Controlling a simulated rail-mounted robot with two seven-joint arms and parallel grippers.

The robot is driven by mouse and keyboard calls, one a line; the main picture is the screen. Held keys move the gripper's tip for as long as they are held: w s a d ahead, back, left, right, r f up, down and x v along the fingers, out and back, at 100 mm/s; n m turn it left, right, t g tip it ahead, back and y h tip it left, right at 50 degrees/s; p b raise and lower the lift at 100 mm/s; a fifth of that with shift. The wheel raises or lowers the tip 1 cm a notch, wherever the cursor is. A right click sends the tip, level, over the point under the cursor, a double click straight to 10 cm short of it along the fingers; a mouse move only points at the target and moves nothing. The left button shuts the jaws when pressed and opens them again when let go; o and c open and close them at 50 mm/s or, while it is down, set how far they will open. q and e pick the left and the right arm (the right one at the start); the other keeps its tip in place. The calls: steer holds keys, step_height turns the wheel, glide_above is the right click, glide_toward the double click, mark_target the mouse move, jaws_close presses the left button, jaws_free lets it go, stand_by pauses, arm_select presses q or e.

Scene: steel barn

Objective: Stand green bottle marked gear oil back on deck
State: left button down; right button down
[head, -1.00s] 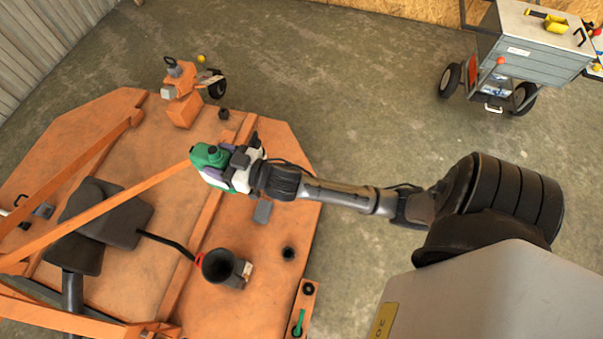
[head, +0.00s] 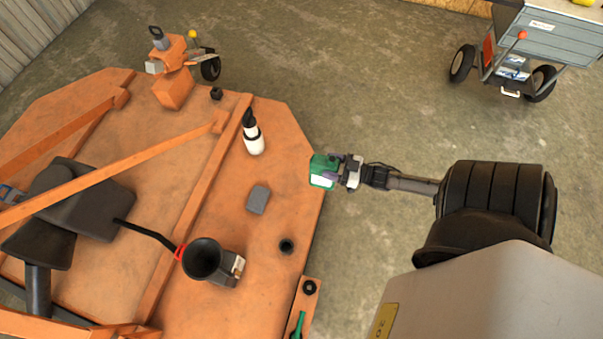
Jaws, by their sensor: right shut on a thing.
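The green bottle (head: 322,172), with a pale label patch, is in my right gripper (head: 336,172). The gripper is shut on it, and its fingers hide part of the bottle. I hold it at the right edge of the orange deck (head: 225,215). I cannot tell its height above the deck or how far it tilts, and the gear oil marking is too small to read. My left gripper is not in view.
A white spray bottle with a black top (head: 254,140), a grey block (head: 258,199), a black funnel (head: 203,258) and a small black ring (head: 287,246) are on the deck. Orange bars (head: 130,172) cross it. A grey cart (head: 535,45) stands at the back right.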

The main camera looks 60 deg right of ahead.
mark_target(311, 175)
steer(key=shift+s+d+f+b, duration=0.2)
steer(key=shift+s+d+f, duration=0.15)
steer(key=shift+s+d, duration=0.15)
steer(key=shift+s+d+f+b, duration=0.15)
steer(key=shift+s+d+f, duration=0.2)
steer(key=shift+s, duration=0.25)
steer(key=w+a+f+b, duration=0.1)
steer(key=w+f+b, duration=0.1)
steer(key=w+a+f+b, duration=0.1)
steer(key=w+f+b, duration=0.1)
steer(key=w, duration=0.1)
steer(key=w+a+f+b, duration=0.2)
steer(key=w, duration=0.1)
steer(key=shift+w+f, duration=0.1)
steer(key=shift+f, duration=0.05)
steer(key=f+b, duration=0.1)
steer(key=w+f+b, duration=0.1)
steer(key=f, duration=0.1)
steer(key=f+b, duration=0.1)
steer(key=b, duration=0.1)
steer(key=shift+w+a+f, duration=0.2)
steer(key=shift+a+f, duration=0.15)
steer(key=shift+a, duration=0.05)
steer(key=shift+f, duration=0.2)
